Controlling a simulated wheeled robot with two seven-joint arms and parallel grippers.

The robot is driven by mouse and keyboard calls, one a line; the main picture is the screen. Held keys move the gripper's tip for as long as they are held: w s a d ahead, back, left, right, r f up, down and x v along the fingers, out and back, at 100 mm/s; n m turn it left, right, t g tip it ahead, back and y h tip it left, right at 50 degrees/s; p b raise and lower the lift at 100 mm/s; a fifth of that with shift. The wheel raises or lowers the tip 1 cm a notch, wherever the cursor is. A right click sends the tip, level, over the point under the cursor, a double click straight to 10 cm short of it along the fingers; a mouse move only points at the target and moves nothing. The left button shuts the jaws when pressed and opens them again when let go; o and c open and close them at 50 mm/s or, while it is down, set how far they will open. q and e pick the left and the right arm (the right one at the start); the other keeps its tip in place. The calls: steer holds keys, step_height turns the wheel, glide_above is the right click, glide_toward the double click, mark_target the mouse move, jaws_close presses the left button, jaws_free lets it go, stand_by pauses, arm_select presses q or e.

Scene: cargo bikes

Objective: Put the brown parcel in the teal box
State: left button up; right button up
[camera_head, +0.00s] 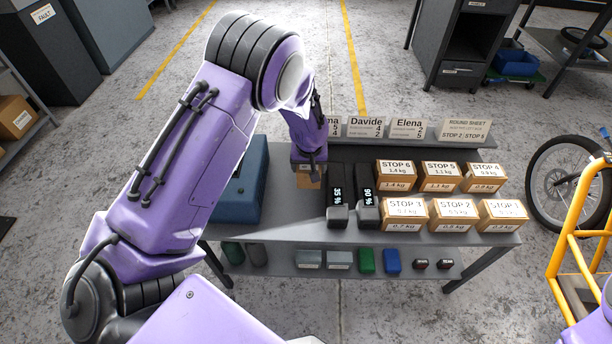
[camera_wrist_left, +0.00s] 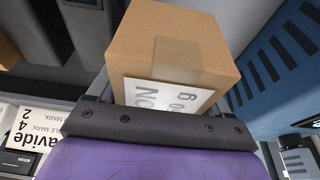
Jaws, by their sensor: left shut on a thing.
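The brown parcel (camera_head: 308,178) is a small cardboard box, mostly hidden below my left wrist in the head view. In the left wrist view the parcel (camera_wrist_left: 180,35) fills the upper middle, with clear tape and a white label whose text is upside down. My left gripper (camera_head: 309,164) is shut on it, just right of the teal box. The teal box (camera_head: 256,170) stands at the left end of the table, partly hidden behind my left arm. Its ribbed blue side (camera_wrist_left: 280,65) shows at the right in the left wrist view, beside the parcel. My right gripper is out of view.
Two black battery packs (camera_head: 340,195) stand right of the parcel. Several labelled STOP cartons (camera_head: 447,215) fill the table's right side. Name cards (camera_head: 366,128) and a round sheet sign (camera_head: 466,131) stand along the back. A lower shelf (camera_head: 300,271) holds small items. A yellow frame (camera_head: 566,235) is at right.

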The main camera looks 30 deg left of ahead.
arm_select(q)
steer(key=f, duration=0.1)
steer(key=w+a+f, duration=0.1)
steer(key=a+f, duration=0.1)
steer(key=shift+w+a, duration=0.15)
steer(key=shift+w, duration=0.1)
steer(key=x, duration=0.4)
steer(key=shift+s+b, duration=0.3)
steer(key=shift+r, duration=0.1)
steer(key=o, duration=1.5)
steer(key=shift+s+f, duration=0.1)
steer(key=shift+f, duration=0.1)
steer(key=shift+o, duration=1.1)
steer(key=shift+r, duration=0.1)
